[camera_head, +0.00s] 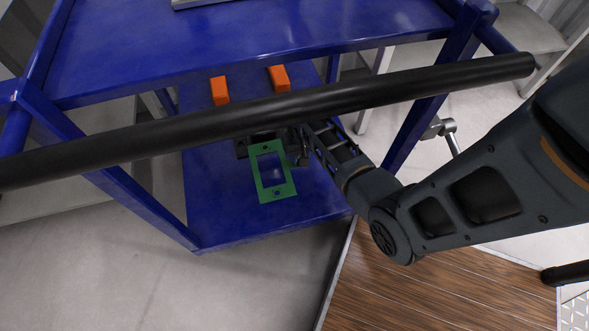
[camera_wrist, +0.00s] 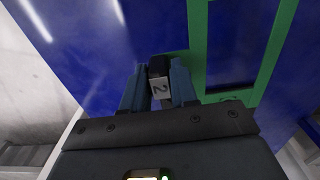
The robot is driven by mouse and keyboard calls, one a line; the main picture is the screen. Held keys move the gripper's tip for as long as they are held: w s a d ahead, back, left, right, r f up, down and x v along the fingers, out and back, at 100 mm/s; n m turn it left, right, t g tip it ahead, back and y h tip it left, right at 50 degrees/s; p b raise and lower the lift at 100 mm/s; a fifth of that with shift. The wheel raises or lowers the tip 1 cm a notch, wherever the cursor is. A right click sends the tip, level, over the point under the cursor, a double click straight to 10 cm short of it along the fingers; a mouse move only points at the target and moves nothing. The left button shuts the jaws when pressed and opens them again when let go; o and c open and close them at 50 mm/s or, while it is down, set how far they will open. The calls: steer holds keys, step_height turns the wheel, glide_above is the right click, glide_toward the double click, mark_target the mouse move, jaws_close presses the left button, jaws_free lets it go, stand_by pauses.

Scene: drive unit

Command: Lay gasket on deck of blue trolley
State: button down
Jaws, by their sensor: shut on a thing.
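The green gasket (camera_head: 279,191), a flat rectangular frame with a large opening and small holes at its ends, shows over the lower deck (camera_head: 221,212) of the blue trolley (camera_head: 150,210). I cannot tell whether it touches the deck. My gripper (camera_head: 296,155) is at the gasket's upper end, partly hidden behind the black bar. In the wrist view my gripper (camera_wrist: 158,85) is shut on a dark block marked 2, which appears joined to the green gasket (camera_wrist: 198,50) by a green strip.
Two orange blocks (camera_head: 219,91) (camera_head: 279,78) stand on the lower deck behind the gasket. The black push bar (camera_head: 400,88) crosses above my gripper, and the blue upper deck (camera_head: 250,35) overhangs the back. The front of the lower deck is bare.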

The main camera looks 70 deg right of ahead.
steer(key=shift+w+a+f, duration=0.15)
steer(key=shift+a+f, duration=0.2)
steer(key=shift+a, duration=0.15)
steer(key=shift+w+a+f, duration=0.15)
steer(key=shift+a+f, duration=0.2)
steer(key=shift+a, duration=0.15)
steer(key=shift+f+b, duration=1)
steer(key=shift+f, duration=0.9)
steer(key=shift+f, duration=0.1)
steer(key=c, duration=0.9)
jaws_free()
step_height(320, 180, up, 12)
steer(key=p, duration=0.4)
